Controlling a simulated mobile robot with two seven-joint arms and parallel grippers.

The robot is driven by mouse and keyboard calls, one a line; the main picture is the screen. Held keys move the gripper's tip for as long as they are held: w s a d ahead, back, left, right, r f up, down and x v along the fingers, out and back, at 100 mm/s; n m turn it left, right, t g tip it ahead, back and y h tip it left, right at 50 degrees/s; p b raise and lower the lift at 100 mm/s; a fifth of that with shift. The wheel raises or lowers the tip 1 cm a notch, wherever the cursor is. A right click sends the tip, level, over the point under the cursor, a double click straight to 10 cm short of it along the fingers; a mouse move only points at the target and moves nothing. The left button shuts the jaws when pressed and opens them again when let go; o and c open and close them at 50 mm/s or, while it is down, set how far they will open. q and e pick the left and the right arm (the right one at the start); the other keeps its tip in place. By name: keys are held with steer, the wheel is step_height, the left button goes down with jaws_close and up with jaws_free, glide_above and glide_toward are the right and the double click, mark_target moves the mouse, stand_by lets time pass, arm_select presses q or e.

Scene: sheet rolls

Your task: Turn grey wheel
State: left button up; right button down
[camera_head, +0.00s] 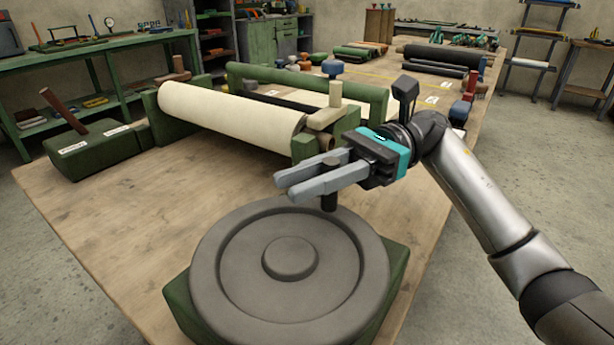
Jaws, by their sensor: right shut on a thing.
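The grey wheel (235,250) lies flat in front of me, with a raised round hub (290,258) at its middle. It sits on a green base (392,268). A dark upright handle peg (329,201) stands at the wheel's far rim. My right gripper (284,186) comes in from the right above that rim, its fingers pointing left. It is shut on the peg, whose top shows between the fingers. The fingers hide part of the peg. My left gripper is not in view.
Behind the wheel, a cream sheet roll (230,115) lies in a green frame (304,150). A green box with a brown lever (95,150) stands at the left. The wooden table (120,215) is clear between box and wheel. Dark rolls (440,62) lie farther back.

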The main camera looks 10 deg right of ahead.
steer(key=shift+s+r, duration=0.1)
stand_by(0.3)
steer(key=c, duration=0.7)
jaws_free()
steer(key=shift+c, duration=0.2)
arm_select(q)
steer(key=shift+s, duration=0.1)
arm_select(e)
steer(key=shift+d, duration=0.15)
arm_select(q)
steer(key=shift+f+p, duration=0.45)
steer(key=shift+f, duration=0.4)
arm_select(e)
steer(key=v, duration=1.4)
steer(key=shift+w+d, duration=0.2)
steer(key=shift+d, duration=0.15)
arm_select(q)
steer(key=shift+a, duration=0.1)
